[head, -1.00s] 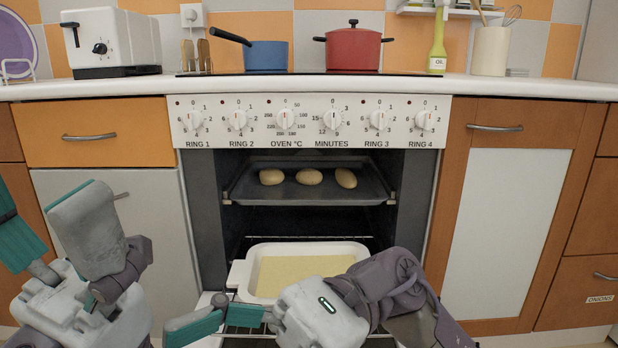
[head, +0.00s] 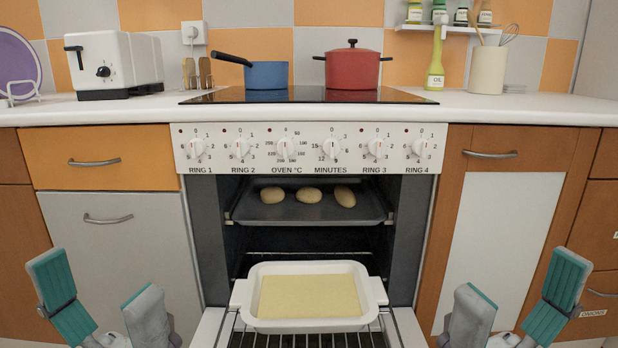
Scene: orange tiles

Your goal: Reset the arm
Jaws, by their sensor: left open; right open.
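My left gripper (head: 104,308) is at the lower left of the head view, its two teal-padded fingers spread wide and empty. My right gripper (head: 512,310) is at the lower right, also open and empty. Both are apart from the oven, one on each side of it. A white baking dish (head: 252,318) holding a flat pale yellow sheet (head: 310,296) sits on the lower wire rack (head: 300,339) in the open oven. My arms behind the grippers are mostly out of the frame.
A dark tray (head: 300,214) with three bread rolls (head: 308,194) is on the upper oven shelf. The open oven door (head: 408,327) extends towards me between the grippers. A blue pan (head: 267,76) and a red pot (head: 352,68) stand on the hob (head: 310,95). Cupboards flank the oven.

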